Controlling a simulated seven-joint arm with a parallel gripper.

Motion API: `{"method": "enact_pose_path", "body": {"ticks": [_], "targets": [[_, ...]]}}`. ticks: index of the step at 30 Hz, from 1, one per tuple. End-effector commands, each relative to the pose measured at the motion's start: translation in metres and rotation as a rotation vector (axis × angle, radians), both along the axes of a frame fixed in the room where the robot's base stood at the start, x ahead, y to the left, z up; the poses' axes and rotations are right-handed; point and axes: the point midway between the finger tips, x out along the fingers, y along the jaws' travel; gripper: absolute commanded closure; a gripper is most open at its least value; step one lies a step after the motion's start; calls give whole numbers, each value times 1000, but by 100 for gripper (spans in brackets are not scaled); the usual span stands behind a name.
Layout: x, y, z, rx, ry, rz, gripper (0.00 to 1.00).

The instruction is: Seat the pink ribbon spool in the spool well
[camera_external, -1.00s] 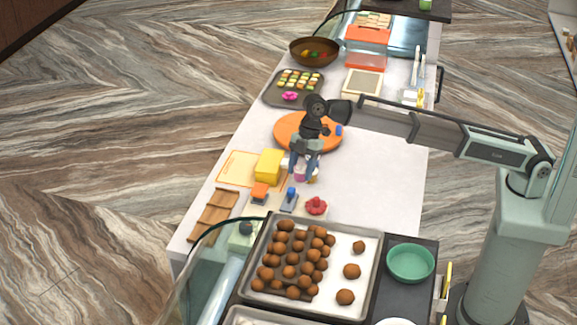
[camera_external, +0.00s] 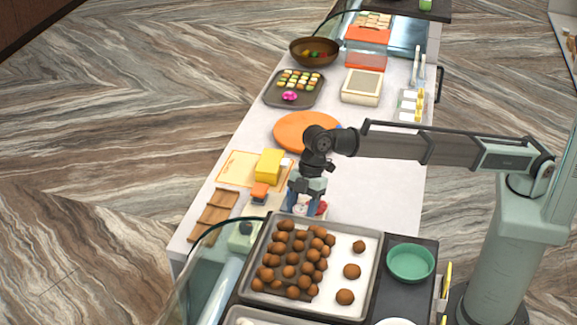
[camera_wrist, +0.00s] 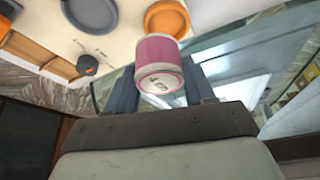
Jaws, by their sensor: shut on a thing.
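The pink ribbon spool (camera_wrist: 158,52) is between my fingers in the wrist view, with its pale marked end toward the camera. My gripper (camera_wrist: 158,90) is shut on it. In the external view my gripper (camera_external: 306,207) is low near the table's front part, and a pale piece of the spool (camera_external: 299,206) shows between the fingers. A red item (camera_external: 321,208) is partly hidden just right of the fingers. I cannot make out the spool well in either view, nor whether the spool touches anything below.
The tray of brown sweets (camera_external: 374,250) lies just in front of my gripper, beside a curved glass guard (camera_external: 205,245). A yellow box (camera_external: 269,165) and orange-topped item (camera_external: 259,191) stand left. A large orange disc (camera_external: 295,130) lies behind.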

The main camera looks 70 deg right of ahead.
Motion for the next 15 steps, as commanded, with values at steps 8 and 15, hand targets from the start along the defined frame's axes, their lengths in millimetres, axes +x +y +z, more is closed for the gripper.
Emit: {"method": "enact_pose_path", "body": {"ticks": [8,15], "targets": [[-9,21,0,1,-1,0,77],[-9,21,-10,1,-1,0,77]]}}
